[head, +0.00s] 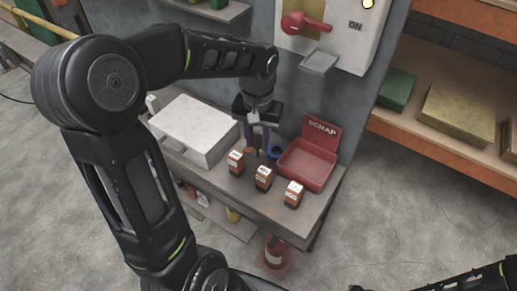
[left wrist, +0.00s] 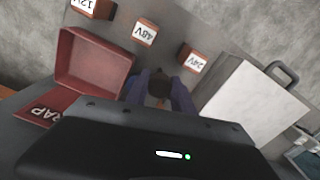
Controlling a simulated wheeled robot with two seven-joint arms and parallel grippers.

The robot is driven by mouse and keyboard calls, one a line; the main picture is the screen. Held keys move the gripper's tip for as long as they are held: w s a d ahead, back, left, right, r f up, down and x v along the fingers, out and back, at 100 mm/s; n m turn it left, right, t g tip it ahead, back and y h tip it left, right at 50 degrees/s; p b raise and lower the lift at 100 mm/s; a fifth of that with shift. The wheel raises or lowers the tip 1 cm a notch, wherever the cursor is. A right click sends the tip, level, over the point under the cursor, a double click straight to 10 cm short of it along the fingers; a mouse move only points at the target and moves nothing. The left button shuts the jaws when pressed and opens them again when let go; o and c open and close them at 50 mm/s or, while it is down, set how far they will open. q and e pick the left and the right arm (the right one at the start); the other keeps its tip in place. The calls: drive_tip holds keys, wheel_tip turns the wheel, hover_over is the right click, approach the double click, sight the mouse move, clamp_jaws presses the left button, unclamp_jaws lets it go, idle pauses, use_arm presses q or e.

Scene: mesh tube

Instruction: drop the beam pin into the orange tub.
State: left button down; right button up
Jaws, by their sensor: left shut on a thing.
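My left gripper (head: 259,146) points down over the grey bench, its bluish fingers shut on a small dark piece that I take for the beam pin (left wrist: 159,86). The gripper also shows in the left wrist view (left wrist: 161,97). A small orange-brown round thing (head: 248,150), perhaps the orange tub, shows just left of the fingertips and is partly hidden by them. I cannot tell whether the held piece is directly over it. A blue round thing (head: 277,152) sits right of the fingers.
Three orange-and-white labelled blocks (head: 263,178) stand along the bench front. A red scrap tray (head: 307,165) lies on the right, and a white lidded box (head: 196,128) on the left. A wall panel with a red lever (head: 305,24) rises behind.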

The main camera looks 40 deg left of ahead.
sight(258, 150)
use_arm(q)
wheel_tip(258, 150, down, 4)
drive_tip(key=shift+f+p, duration=0.15)
drive_tip(key=shift+p, duration=0.35)
drive_tip(key=shift+w+f, duration=0.2)
drive_tip(key=shift+f, duration=0.1)
drive_tip(key=shift+f, duration=0.15)
drive_tip(key=c, duration=1.1)
unclamp_jaws()
drive_tip(key=shift+r+b, duration=0.3)
drive_tip(key=shift+r, duration=3.65)
